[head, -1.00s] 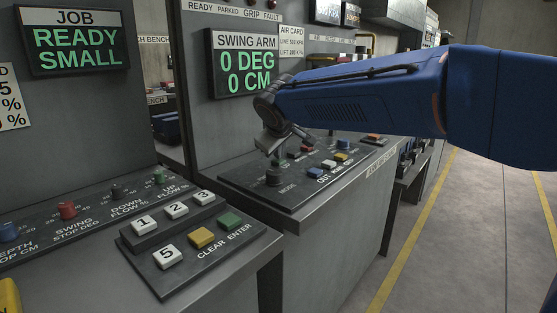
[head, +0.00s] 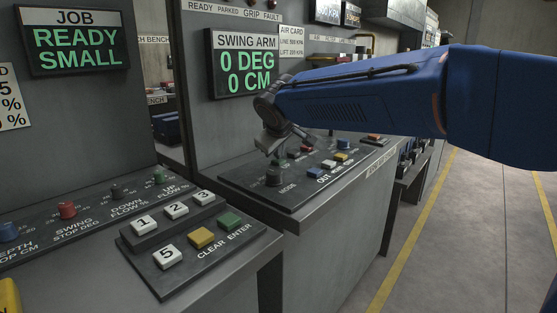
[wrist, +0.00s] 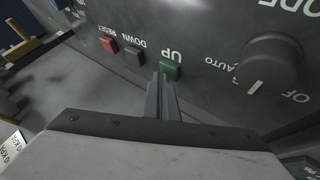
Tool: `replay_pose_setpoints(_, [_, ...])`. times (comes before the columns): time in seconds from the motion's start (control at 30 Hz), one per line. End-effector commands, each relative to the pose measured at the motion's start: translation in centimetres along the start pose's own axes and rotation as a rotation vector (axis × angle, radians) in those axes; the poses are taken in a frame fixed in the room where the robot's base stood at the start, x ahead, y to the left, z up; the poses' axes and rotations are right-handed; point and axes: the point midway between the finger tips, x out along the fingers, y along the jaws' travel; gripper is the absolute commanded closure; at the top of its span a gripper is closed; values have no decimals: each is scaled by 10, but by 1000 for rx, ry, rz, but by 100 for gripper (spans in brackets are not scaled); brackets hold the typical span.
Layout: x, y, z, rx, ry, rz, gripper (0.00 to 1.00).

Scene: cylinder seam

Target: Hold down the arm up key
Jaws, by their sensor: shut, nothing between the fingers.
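The arm up key is a green square button (wrist: 171,70) marked UP, on the dark panel in the wrist view. My gripper (wrist: 163,80) is shut and empty, and its fingertips are right at the lower left edge of the green key in that view. Whether they touch it or press it I cannot tell. In the head view my gripper (head: 279,149) hangs low over the swing arm panel, and it partly hides the small keys there. The swing arm display (head: 245,73) reads 0 DEG and 0 CM.
A dark DOWN key (wrist: 133,59) and a red RESET key (wrist: 108,45) sit left of the green key in the wrist view. The MODE knob (wrist: 268,62) stands to its right. A keypad console (head: 190,245) is at the front left, and clear floor lies at the right.

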Motion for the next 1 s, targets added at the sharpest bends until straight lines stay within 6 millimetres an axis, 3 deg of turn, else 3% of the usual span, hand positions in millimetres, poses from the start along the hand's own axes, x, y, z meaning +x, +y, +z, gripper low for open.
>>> replay_pose_setpoints(0.57, [0, 0, 0, 0, -1, 0, 100])
replay_pose_setpoints(1.0, [-12, 9, -8, 0, 0, 0, 100])
